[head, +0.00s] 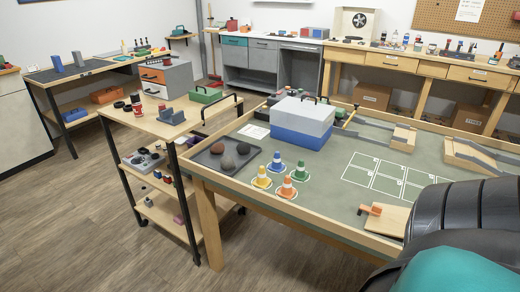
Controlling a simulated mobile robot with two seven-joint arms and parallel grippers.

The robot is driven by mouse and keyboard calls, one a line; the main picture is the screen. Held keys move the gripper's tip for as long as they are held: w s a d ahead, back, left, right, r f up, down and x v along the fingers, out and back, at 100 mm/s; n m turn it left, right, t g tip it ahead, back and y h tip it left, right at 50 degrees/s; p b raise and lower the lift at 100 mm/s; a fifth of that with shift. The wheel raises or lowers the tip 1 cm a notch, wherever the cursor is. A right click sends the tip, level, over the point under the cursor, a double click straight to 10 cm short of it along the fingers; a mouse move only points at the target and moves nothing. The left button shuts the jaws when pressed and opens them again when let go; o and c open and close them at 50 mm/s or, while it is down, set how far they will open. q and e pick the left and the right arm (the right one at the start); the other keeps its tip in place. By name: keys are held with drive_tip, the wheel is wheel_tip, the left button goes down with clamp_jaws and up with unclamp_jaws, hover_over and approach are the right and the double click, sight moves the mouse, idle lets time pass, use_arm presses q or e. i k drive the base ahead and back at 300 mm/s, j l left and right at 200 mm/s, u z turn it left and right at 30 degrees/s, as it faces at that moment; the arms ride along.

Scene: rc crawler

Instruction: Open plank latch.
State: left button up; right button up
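A small orange piece (371,209), which looks like a latch, lies at the left edge of a flat wooden board (387,221). The board is at the near edge of the large table, right of centre. Whether the orange piece is open or closed is too small to tell. A large black and teal form fills the lower right corner and hides the table to the right of the board. Neither gripper shows in the head view.
The large table (330,200) has a raised wooden rim. It carries a blue and grey box (300,122), a dark tray (212,166) with stones, several striped cones (286,187), white marked bays and wooden ramps (480,156). A shelf cart (150,118) stands left; open floor lies front left.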

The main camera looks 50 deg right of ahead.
sight(376, 210)
drive_tip(key=z, duration=1.25)
